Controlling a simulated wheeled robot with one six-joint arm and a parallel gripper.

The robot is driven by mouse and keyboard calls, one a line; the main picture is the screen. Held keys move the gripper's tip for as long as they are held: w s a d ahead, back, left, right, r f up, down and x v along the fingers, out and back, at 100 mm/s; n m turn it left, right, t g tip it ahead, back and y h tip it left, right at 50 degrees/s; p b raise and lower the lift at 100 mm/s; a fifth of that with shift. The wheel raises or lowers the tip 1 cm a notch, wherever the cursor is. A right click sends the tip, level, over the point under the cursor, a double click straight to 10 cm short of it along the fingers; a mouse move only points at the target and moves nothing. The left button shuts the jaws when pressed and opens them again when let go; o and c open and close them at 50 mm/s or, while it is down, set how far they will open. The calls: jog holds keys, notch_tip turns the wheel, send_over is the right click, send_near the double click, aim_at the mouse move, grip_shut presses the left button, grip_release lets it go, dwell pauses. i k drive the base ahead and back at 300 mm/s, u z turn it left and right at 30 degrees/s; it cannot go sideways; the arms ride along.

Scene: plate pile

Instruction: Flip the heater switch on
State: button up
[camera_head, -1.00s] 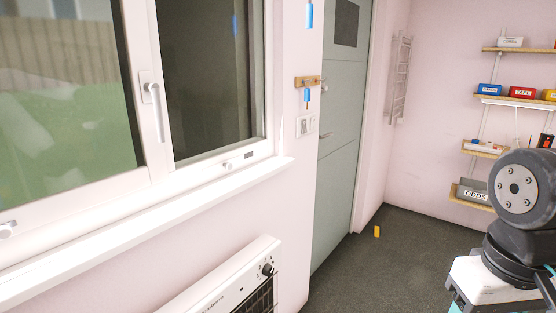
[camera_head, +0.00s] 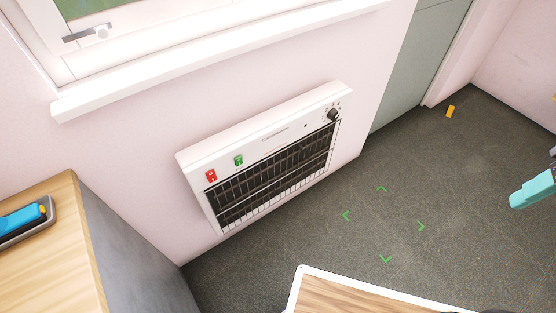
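The heater (camera_head: 185,166) is a white wall panel with a dark grille, mounted low under the window. A red switch (camera_head: 211,176) and a green switch (camera_head: 238,160) sit at the left of its front face. A dark round knob (camera_head: 333,114) is at its upper right corner. Which way either switch is set is too small to tell. A teal piece that looks like part of my gripper (camera_head: 532,190) enters at the right edge, well apart from the heater. The rest is cut off, so its opening is hidden.
A wooden-topped cabinet (camera_head: 70,220) with a blue item in a grey tray (camera_head: 40,232) stands at left. A white-edged wooden surface (camera_head: 345,290) is at bottom centre. Dark floor (camera_head: 300,225) before the heater is clear. A yellow block (camera_head: 450,111) lies near the door.

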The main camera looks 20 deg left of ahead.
aim_at(211, 175)
jog(key=u, duration=1.55)
jog(key=k, duration=0.5)
jog(key=z, duration=0.8)
jog(key=i, duration=0.6)
jog(key=u, duration=0.45)
